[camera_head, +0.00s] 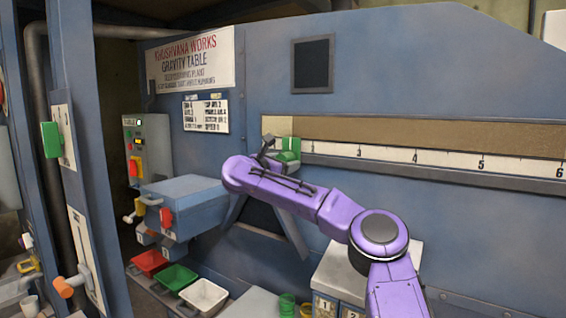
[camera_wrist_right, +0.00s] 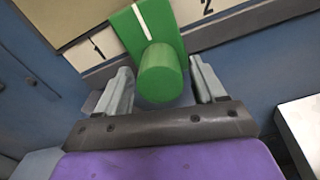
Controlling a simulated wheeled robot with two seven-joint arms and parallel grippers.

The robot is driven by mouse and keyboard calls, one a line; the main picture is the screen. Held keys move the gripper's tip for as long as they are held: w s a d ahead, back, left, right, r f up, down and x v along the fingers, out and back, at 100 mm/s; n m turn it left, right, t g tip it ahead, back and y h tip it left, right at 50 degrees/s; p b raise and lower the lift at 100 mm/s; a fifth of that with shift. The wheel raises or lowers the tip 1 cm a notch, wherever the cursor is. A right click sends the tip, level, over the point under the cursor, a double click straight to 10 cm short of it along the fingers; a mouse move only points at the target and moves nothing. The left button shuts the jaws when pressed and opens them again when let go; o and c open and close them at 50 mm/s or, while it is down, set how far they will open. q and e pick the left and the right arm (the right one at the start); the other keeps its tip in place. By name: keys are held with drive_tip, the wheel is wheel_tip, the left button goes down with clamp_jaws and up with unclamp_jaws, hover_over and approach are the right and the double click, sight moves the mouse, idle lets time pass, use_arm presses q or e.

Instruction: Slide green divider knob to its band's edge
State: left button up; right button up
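The green divider (camera_head: 288,150) sits on the numbered scale strip (camera_head: 432,157) near its left end, partly hidden by my right arm. In the right wrist view its plate (camera_wrist_right: 140,25) carries a white line between the marks 1 and 2. Its round green knob (camera_wrist_right: 163,72) points toward my wrist. My right gripper (camera_wrist_right: 163,82) is open, with one finger on each side of the knob; whether either finger touches it is hard to tell. In the head view my right gripper (camera_head: 268,148) is small and mostly hidden by its purple arm. My left gripper is not in view.
A grey-blue box (camera_head: 185,205) with a red handle juts out at left. Below stand red (camera_head: 148,262), green (camera_head: 178,277) and white (camera_head: 204,297) bins. The scale strip right of the divider is clear.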

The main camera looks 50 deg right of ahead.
drive_tip(key=shift+a, duration=0.3)
drive_tip(key=a+b, duration=0.4)
drive_tip(key=a, duration=0.6)
drive_tip(key=shift+s+b, duration=0.35)
